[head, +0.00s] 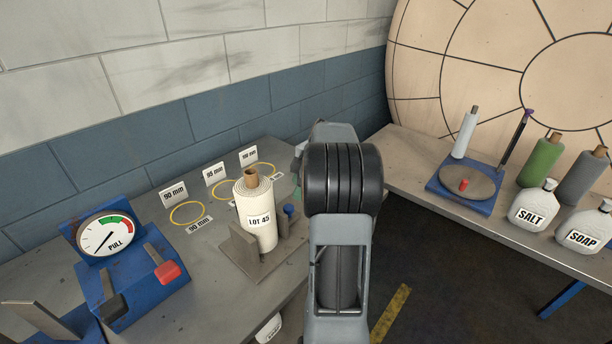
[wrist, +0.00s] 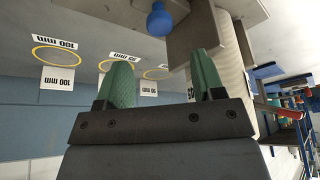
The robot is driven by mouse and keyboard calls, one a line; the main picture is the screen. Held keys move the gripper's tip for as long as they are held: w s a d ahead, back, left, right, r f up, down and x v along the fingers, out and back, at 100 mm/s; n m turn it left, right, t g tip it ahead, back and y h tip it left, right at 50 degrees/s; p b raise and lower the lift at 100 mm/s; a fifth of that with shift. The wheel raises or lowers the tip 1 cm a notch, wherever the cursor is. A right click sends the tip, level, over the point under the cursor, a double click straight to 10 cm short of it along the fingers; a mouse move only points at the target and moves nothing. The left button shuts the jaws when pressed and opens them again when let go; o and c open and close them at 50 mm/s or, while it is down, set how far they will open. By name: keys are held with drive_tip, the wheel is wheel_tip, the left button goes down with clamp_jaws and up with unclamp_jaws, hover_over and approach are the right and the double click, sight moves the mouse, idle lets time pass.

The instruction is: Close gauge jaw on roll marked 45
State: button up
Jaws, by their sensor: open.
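The cream roll (head: 256,223) labelled "LOT 45" stands upright on a grey gauge base (head: 238,262), with a brown core on top. A grey jaw plate (head: 243,246) stands at its left front. The jaw with the blue knob (head: 289,210) is at its right; I cannot tell whether it touches the roll. In the wrist view the blue knob (wrist: 159,20) and a grey jaw plate (wrist: 190,38) are near my fingertips, with the roll (wrist: 236,65) behind. My gripper (wrist: 163,72) is open, its green fingers apart and empty. In the head view my arm mostly hides it.
Yellow rings (head: 187,214) with mm cards lie behind the roll. A blue pull gauge (head: 108,235) with a red-handled lever is at left. A right-hand bench holds a blue stand (head: 470,197), coloured rolls, and salt (head: 533,206) and soap bottles. Floor shows between the benches.

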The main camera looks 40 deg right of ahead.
drive_tip(key=shift+v, duration=2.7)
